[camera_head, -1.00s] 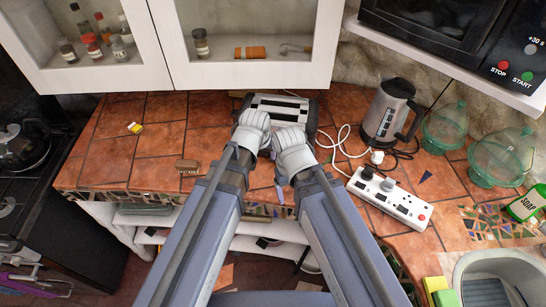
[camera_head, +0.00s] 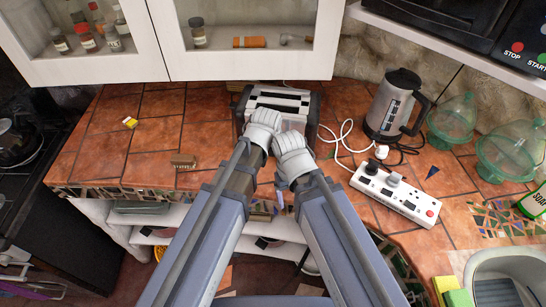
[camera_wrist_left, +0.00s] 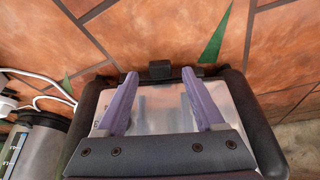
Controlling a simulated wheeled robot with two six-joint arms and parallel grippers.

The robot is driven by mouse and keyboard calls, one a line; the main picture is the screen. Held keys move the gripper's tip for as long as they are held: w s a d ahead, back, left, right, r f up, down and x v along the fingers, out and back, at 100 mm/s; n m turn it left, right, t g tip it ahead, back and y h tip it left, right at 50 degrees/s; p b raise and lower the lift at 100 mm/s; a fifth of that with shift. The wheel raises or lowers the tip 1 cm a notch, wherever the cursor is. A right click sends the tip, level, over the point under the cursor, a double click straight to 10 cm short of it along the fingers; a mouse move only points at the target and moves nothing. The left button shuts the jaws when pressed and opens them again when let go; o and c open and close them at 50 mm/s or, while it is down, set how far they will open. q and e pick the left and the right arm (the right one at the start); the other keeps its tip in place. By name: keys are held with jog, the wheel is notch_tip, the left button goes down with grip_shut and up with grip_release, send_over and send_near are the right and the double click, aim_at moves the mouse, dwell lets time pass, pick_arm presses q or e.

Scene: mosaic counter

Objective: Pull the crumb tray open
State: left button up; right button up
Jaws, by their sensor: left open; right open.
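The toaster (camera_head: 278,97), silver with black ends, stands at the back of the tiled counter in the head view, partly hidden behind my wrists. In the left wrist view the toaster's metal side (camera_wrist_left: 160,110) lies behind the fingers. A small black tab (camera_wrist_left: 160,69) sticks out at the toaster's edge near the tiles; I cannot tell if it is the crumb tray's handle. My left gripper (camera_wrist_left: 160,77) is open, its two purple fingers on either side of that tab, with nothing between them. My right gripper (camera_head: 281,197) is low in front of the toaster, mostly hidden by its own wrist.
A kettle (camera_head: 397,105) and a white power strip (camera_head: 396,194) with cables stand right of the toaster. Green glass domes (camera_head: 452,120) are further right. White cabinets (camera_head: 245,65) hang above. The left counter is mostly clear.

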pick_arm(q)
jog(key=shift+b+x, duration=0.55)
jog(key=shift+x, duration=0.5)
jog(key=shift+c, duration=0.3)
grip_shut()
dwell(0.3)
